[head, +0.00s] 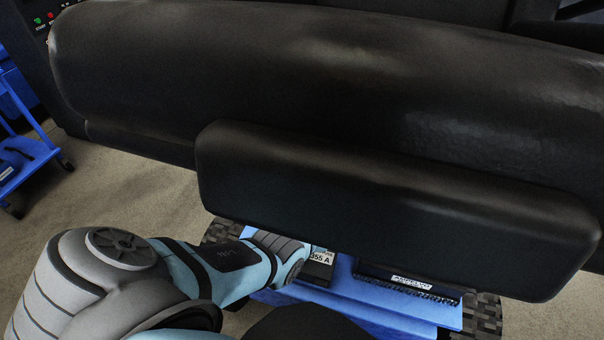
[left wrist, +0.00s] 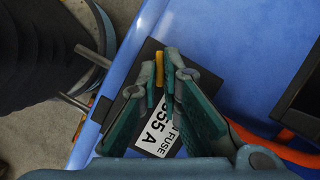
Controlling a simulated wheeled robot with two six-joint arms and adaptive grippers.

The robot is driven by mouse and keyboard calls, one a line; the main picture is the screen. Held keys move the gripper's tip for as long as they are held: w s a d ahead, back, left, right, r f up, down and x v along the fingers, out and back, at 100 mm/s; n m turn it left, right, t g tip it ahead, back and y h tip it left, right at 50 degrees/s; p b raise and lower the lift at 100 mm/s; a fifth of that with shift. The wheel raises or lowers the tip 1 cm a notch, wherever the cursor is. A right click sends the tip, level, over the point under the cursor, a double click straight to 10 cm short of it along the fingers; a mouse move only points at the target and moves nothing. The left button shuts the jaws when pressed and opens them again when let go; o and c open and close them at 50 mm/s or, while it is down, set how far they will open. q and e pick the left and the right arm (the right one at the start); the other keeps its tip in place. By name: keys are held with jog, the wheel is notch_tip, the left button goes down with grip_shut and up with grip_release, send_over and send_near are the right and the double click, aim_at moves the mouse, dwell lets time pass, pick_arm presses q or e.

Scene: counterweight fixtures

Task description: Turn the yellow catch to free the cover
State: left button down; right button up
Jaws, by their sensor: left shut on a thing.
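The yellow catch (left wrist: 159,68) shows in the left wrist view as a small upright strip at the far part of a black cover (left wrist: 136,74). The cover has a white label (left wrist: 165,125) reading "FUSE" and "355 A" and lies on a blue surface. My left gripper (left wrist: 160,82) is shut on the catch, one fingertip on each side of it. Its fingers hide part of the label and cover. In the head view the label (head: 320,256) shows beside my left arm; the catch and gripper are hidden there. My right gripper is in neither view.
A large black padded body (head: 330,80) and a lower black bar (head: 390,205) overhang the blue base (head: 390,316). A second black part (head: 408,282) sits right of the label. An orange cable (left wrist: 292,150) runs at the lower right. A blue cart (head: 25,160) stands far left.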

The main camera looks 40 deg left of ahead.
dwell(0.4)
pick_arm(q)
jog(key=c, duration=1.8)
grip_release()
jog(key=shift+o, duration=0.2)
jog(key=v, duration=1.2)
